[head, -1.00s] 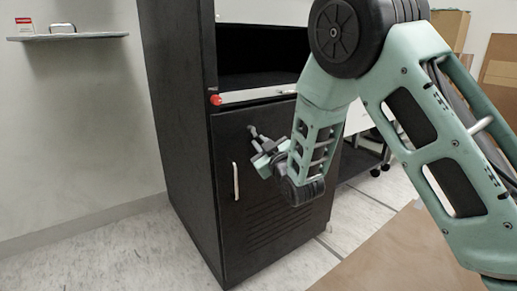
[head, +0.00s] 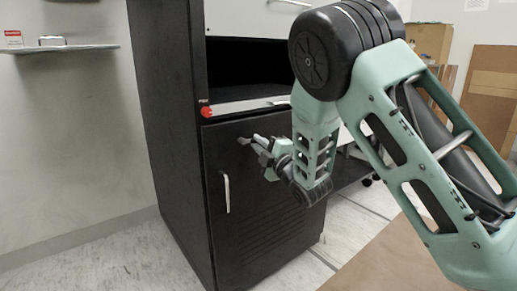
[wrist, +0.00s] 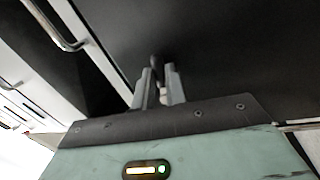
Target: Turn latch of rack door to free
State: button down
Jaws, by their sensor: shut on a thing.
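The black rack door (head: 265,210) is closed in the lower part of the black rack, with a pale vertical handle (head: 226,193) at its left. My gripper (head: 246,140) is at the upper part of the door, right of and above that handle. In the wrist view my gripper (wrist: 158,82) has its two grey fingers shut on a small dark latch (wrist: 156,62) that stands out from the black door. The fingers hide part of the latch, and its exact angle cannot be told.
A red knob (head: 207,112) sits on the rack frame at the left end of a light strip above the door. An open dark bay (head: 245,68) lies above it. A wall shelf (head: 60,49) is at the left. A brown board (head: 385,255) is at lower right.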

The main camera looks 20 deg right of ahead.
jog(key=shift+r+n+y, duration=0.15)
jog(key=shift+r+n, duration=0.05)
jog(key=shift+n, duration=0.45)
jog(key=shift+r+n+y, duration=0.15)
jog(key=shift+n, duration=0.5)
jog(key=c, duration=1.4)
grip_release()
jog(key=shift+c, duration=0.2)
jog(key=p+v, duration=0.2)
jog(key=v, duration=1)
jog(key=shift+r, duration=0.1)
